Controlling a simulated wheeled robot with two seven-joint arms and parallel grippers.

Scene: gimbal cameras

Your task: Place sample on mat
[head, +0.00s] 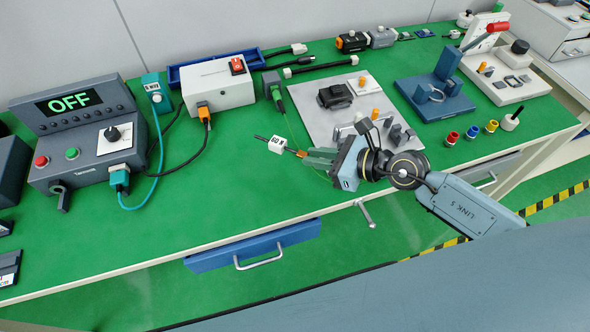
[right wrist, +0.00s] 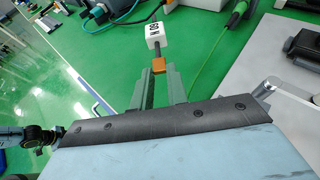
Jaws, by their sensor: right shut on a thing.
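The sample looks like a white block (head: 277,144) with dark printed characters, a dark rod through it and an orange end piece. It also shows in the right wrist view as the white block (right wrist: 154,34) with the orange piece beyond my fingertips. My right gripper (head: 306,157) is shut on the orange piece, and the fingers show in the right wrist view (right wrist: 159,76). The block points away from the gripper, over the green mat (head: 230,185) covering the bench. I cannot tell its exact height above the mat. My left gripper is not in view.
A grey plate (head: 300,100) with fittings lies beyond my right gripper. A control box (head: 85,130) reading OFF and a white box (head: 217,85) stand to the left, with cables. A blue drawer (head: 250,247) is pulled out in front. The mat's front middle is clear.

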